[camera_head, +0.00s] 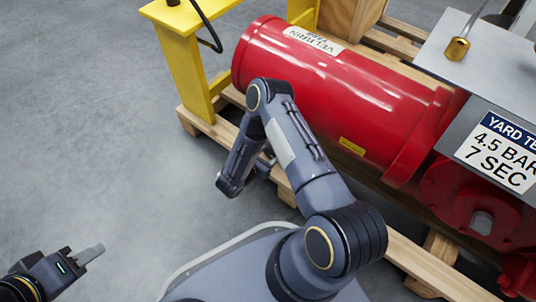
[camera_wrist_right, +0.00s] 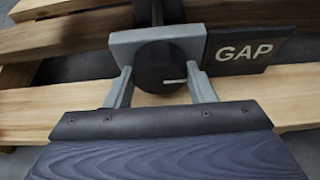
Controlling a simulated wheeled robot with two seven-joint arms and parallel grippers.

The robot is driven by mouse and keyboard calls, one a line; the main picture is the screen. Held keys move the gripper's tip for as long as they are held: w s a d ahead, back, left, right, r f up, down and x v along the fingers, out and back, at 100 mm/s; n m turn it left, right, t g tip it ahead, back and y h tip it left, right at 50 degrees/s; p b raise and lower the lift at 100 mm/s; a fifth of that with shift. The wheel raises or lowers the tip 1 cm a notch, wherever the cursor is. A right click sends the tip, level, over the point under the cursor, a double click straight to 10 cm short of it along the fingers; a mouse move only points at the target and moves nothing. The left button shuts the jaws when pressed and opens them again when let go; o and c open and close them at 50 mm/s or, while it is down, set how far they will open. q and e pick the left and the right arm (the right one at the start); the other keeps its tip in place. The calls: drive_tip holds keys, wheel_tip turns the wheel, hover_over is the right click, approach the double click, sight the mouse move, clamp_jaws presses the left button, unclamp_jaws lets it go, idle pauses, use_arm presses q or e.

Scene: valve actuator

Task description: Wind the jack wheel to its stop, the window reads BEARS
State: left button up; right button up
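The jack wheel (camera_wrist_right: 160,68) is a dark round knob with a small white mark, in front of a grey plate (camera_wrist_right: 122,50) in the right wrist view. Beside it, a dark window plate (camera_wrist_right: 245,51) reads GAP. My right gripper (camera_wrist_right: 160,84) has one finger on each side of the knob; whether both touch it is unclear. In the head view my right arm hides the wheel and the window. My left gripper (camera_head: 88,255) is at the lower left of the head view, over bare floor and away from everything, seen side-on.
A red actuator cylinder (camera_head: 325,85) lies on a wooden pallet (camera_head: 440,267). A yellow frame (camera_head: 185,65) stands at its left end. A grey panel carries a sign (camera_head: 500,150) reading 4.5 BAR, 7 SEC. A brass fitting (camera_head: 457,48) sits on top. The floor at left is clear.

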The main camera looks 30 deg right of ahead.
drive_tip(key=c, duration=0.4)
drive_tip(key=shift+c, duration=0.2)
drive_tip(key=shift+m+t, duration=0.9)
drive_tip(key=shift+m, duration=0.2)
drive_tip(key=shift+s+f+m+t+y, duration=0.15)
drive_tip(key=shift+m+t+y, duration=0.25)
drive_tip(key=shift+m+t, duration=0.55)
drive_tip(key=m, duration=0.2)
drive_tip(key=m+t, duration=0.1)
drive_tip(key=m, duration=0.1)
drive_tip(key=shift+s+t, duration=0.1)
drive_tip(key=shift+t, duration=0.15)
drive_tip(key=m+t, duration=0.2)
drive_tip(key=m, duration=0.2)
drive_tip(key=shift+f+h, duration=0.15)
drive_tip(key=shift+h, duration=0.25)
